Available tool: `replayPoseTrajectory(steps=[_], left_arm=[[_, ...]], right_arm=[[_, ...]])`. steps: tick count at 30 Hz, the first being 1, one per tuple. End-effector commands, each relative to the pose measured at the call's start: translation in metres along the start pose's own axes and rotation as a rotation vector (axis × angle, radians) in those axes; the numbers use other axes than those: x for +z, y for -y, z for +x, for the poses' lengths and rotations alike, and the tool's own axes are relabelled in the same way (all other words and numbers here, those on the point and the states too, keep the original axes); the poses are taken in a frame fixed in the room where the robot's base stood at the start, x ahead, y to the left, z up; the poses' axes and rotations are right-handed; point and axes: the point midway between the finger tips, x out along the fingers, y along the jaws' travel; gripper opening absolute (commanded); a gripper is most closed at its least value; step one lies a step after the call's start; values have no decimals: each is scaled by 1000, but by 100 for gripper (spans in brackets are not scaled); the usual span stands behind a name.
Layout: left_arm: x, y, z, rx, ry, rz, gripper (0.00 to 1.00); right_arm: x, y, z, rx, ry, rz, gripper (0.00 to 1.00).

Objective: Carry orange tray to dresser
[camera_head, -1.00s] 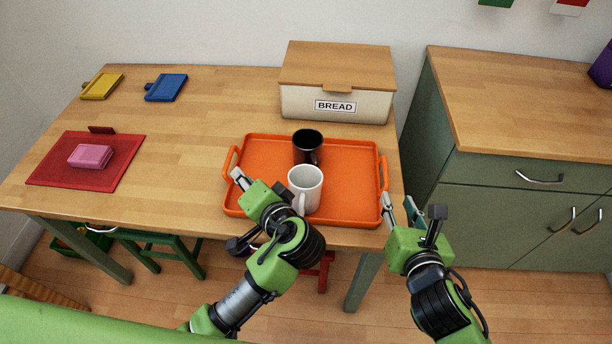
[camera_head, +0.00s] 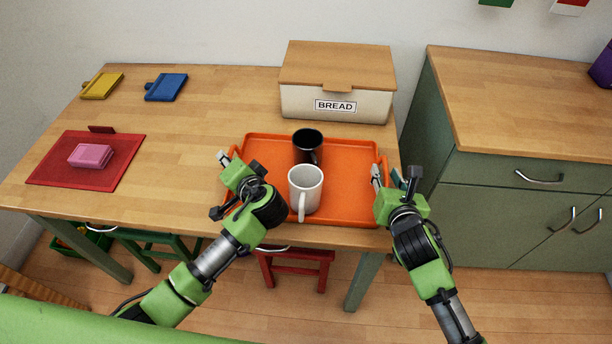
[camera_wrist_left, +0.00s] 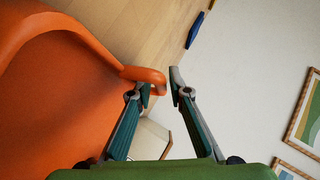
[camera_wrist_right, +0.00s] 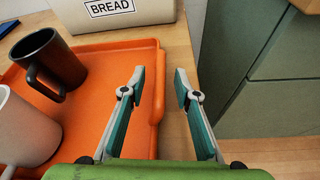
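The orange tray (camera_head: 350,202) lies on the wooden table and carries a black mug (camera_head: 307,146) and a white mug (camera_head: 304,190), both upright. My left gripper (camera_head: 237,164) is open at the tray's left handle; in the left wrist view the orange handle (camera_wrist_left: 150,75) reaches between its fingertips. My right gripper (camera_head: 394,174) is open at the tray's right edge; in the right wrist view the right handle (camera_wrist_right: 158,92) lies between its spread fingers. The green dresser (camera_head: 530,105) with a wooden top stands to the right of the table.
A bread box (camera_head: 336,101) stands right behind the tray. A red mat (camera_head: 60,172) with a pink block (camera_head: 91,156), a blue board (camera_head: 167,88) and a yellow board (camera_head: 103,87) lie to the left. A purple object (camera_head: 602,70) is at the dresser's far right; most of its top is clear.

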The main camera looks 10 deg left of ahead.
Motion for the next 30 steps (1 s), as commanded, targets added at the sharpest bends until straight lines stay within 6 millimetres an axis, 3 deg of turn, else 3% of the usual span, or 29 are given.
replayPoseTrajectory(steps=[3,6,7,21,30], left_arm=[[0,0,0,0,0,0,18],[0,0,0,0,0,0,0],[0,0,0,0,0,0,0],[-2,4,-2,-3,-3,-1,0],[-10,20,-9,-3,-3,-2,0]], right_arm=[[0,0,0,0,0,0,29],[0,0,0,0,0,0,6],[0,0,0,0,0,0,0],[4,-1,-2,2,4,0,0],[22,-5,-9,2,5,0,0]])
